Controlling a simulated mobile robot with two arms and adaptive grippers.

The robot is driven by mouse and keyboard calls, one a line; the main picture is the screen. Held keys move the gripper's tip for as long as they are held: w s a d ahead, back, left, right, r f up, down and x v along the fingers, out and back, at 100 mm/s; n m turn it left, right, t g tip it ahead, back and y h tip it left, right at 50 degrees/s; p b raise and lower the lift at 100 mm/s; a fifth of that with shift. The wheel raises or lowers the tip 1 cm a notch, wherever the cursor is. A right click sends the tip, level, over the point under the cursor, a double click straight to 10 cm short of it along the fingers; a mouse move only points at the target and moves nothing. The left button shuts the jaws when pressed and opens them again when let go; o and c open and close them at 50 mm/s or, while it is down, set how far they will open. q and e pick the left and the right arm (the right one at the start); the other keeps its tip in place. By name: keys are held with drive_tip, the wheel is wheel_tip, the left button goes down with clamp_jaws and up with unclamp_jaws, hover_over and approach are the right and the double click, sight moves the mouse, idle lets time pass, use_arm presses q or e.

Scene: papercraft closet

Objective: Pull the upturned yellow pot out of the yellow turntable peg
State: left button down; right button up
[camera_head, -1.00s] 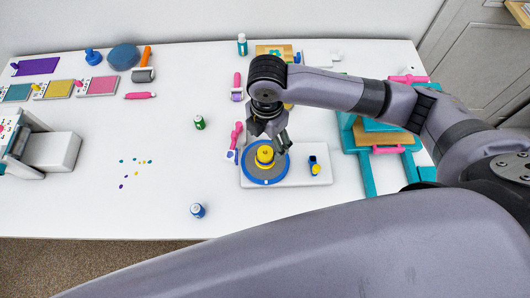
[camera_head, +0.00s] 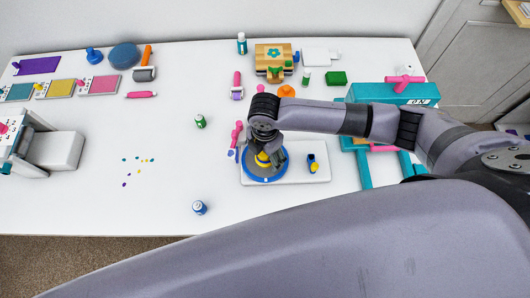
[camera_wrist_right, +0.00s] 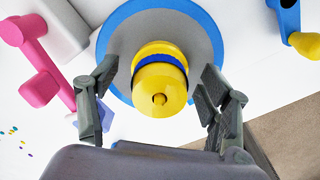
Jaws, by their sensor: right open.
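The upturned yellow pot (camera_wrist_right: 161,88) has a small round knob on the end facing the wrist camera. A blue band and more yellow show behind it, at the centre of the grey turntable with a blue rim (camera_wrist_right: 205,22). In the head view the pot (camera_head: 262,157) is partly hidden by my right gripper (camera_head: 268,158), which is over the turntable (camera_head: 265,180). In the wrist view my right gripper (camera_wrist_right: 159,72) is open, one finger on each side of the pot, with gaps showing on both sides. My left gripper is not in view.
The turntable stands on a white board (camera_head: 316,177), with a blue and yellow piece (camera_head: 312,164) at right. A pink-handled tool (camera_head: 237,132) lies close at left. A teal press (camera_head: 365,175) stands farther right. A blue can (camera_head: 200,208) and a green can (camera_head: 201,121) stand left.

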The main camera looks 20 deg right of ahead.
drive_tip(key=shift+c, duration=0.6)
drive_tip(key=c, duration=1.1)
drive_tip(key=shift+r, duration=0.1)
drive_tip(key=shift+c, duration=0.2)
